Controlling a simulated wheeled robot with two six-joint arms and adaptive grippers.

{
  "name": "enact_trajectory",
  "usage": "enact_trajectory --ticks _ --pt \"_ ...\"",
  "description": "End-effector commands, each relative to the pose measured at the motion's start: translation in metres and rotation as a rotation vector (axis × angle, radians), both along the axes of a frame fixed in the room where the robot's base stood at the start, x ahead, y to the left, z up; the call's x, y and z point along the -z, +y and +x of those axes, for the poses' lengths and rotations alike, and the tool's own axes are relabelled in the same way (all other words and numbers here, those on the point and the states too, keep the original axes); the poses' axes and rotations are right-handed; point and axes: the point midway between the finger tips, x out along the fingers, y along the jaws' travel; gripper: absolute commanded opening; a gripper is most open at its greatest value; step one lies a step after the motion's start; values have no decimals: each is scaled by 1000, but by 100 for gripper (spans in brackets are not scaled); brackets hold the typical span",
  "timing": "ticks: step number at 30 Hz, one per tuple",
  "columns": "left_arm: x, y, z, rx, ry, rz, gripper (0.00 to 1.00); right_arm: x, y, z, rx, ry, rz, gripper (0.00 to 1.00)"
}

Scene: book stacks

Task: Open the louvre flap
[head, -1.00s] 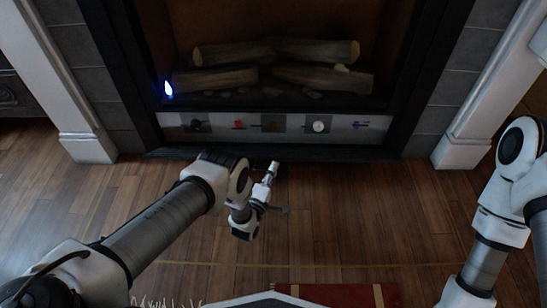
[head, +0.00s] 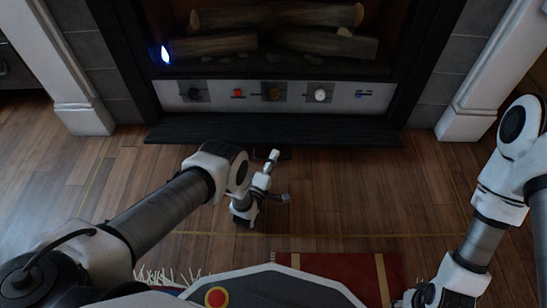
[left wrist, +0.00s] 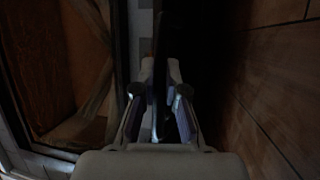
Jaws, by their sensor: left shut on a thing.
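The louvre flap (head: 225,131) is a wide dark panel under the fireplace's control strip. It is tilted outward, with its front edge standing out over the floor. My left gripper (head: 273,157) is at the middle of that front edge, low above the floor. A small dark handle (head: 286,154) shows beside its fingertips. In the left wrist view, the fingers (left wrist: 160,72) are closed on either side of a thin dark part, which appears to be the flap's handle; the contact itself is too dark to see clearly.
The control strip (head: 345,96) above the flap carries several knobs and buttons. Logs (head: 325,43) and a small blue flame (head: 165,54) are in the firebox. White pillars (head: 80,110) stand at both sides. A red rug (head: 345,275) lies near my base; the wooden floor between is clear.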

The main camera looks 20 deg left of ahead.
Motion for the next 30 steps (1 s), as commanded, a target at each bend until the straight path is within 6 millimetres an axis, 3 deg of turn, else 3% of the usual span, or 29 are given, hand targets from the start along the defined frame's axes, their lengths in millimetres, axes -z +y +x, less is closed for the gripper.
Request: enact_trajectory --ticks 2,3,4,14,24,30 --pt "0 0 0 1 -1 0 0 0 0 0 0 0 0 40" --pt "0 0 0 1 -1 0 21 0 0 0 0 0 0 40" --pt "0 0 0 1 -1 0 23 0 0 0 0 0 0 40" --pt "0 0 -2 0 0 0 23 0 0 0 0 1 0 40" --pt "12 8 -61 -1 4 1 23 0 0 0 0 1 0 40" --pt "13 9 -74 0 0 1 23 0 0 0 0 1 0 40"
